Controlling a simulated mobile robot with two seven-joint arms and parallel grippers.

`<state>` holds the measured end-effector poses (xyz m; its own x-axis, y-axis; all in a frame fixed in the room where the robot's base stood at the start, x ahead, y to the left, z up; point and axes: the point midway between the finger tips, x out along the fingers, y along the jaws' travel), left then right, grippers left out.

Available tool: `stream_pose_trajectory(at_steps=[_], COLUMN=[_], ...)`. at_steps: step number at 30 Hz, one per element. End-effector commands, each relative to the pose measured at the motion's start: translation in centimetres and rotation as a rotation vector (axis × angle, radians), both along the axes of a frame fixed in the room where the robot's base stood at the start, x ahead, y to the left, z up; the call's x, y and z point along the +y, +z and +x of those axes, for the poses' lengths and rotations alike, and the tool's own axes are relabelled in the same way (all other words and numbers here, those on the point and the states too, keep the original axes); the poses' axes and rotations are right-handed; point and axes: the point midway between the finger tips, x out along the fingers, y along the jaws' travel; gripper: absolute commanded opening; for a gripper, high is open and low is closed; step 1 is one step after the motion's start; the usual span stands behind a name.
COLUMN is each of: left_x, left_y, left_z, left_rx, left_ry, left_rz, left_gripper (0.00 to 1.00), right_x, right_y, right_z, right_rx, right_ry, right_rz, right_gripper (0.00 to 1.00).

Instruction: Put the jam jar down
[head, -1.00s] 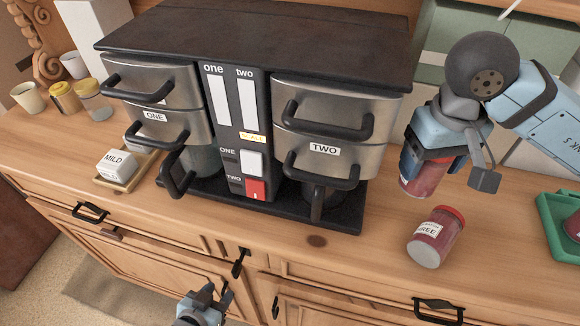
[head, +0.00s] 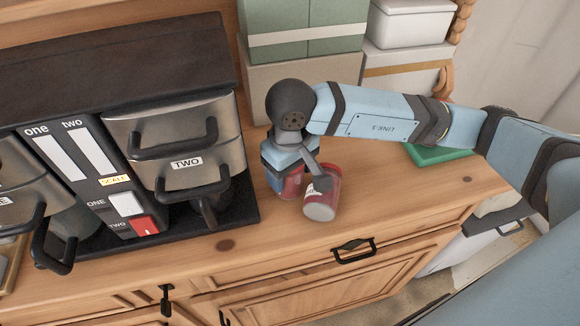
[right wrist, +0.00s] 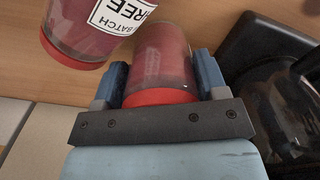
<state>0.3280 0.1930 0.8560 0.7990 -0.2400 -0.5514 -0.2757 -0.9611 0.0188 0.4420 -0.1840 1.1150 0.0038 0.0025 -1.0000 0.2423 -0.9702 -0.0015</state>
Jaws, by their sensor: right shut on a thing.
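My right gripper (head: 288,160) is shut on a red jam jar (head: 293,184), low over the dresser top just right of the machine. In the right wrist view this jar (right wrist: 161,58) sits between the two fingers, its red lid nearest the gripper. I cannot tell whether its base touches the wood. The right wrist view shows this labelled jar (right wrist: 88,30) at upper left. My left gripper is out of view.
A dark machine (head: 110,85) with metal drawers marked TWO stands on the dresser top (head: 240,245) at left. Green and white boxes (head: 303,75) stand at the back. A green tray (head: 437,155) is partly behind my right arm. The front wood is clear.

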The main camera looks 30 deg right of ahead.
Motion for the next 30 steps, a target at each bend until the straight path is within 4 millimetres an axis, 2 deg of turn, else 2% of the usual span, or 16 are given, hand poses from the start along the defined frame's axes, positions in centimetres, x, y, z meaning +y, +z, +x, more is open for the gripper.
stream_pose_trajectory(at_steps=[12, 13, 16, 25, 27, 30], left_x=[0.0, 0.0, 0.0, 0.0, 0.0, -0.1], left_y=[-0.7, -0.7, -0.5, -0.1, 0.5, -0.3], left_z=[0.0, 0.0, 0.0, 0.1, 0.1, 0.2], left_rx=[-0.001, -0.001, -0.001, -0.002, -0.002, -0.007], left_ry=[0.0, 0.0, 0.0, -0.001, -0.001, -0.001], left_rz=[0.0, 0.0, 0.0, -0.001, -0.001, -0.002], left_gripper=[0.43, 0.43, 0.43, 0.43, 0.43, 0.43], right_x=[0.0, 0.0, 0.0, 0.0, 0.0, 0.0], right_y=[-0.4, -0.4, -0.4, -0.1, 0.4, 1.7], right_z=[0.0, 0.0, 0.0, 0.0, 0.0, 0.1], right_rx=[-0.001, 0.0, 0.001, 0.001, 0.001, -0.005], right_ry=[0.0, 0.0, 0.0, 0.0, 0.0, 0.002], right_rz=[0.0, 0.0, 0.0, 0.0, 0.0, 0.0], right_gripper=[0.05, 0.68, 0.91, 0.92, 0.92, 0.92])
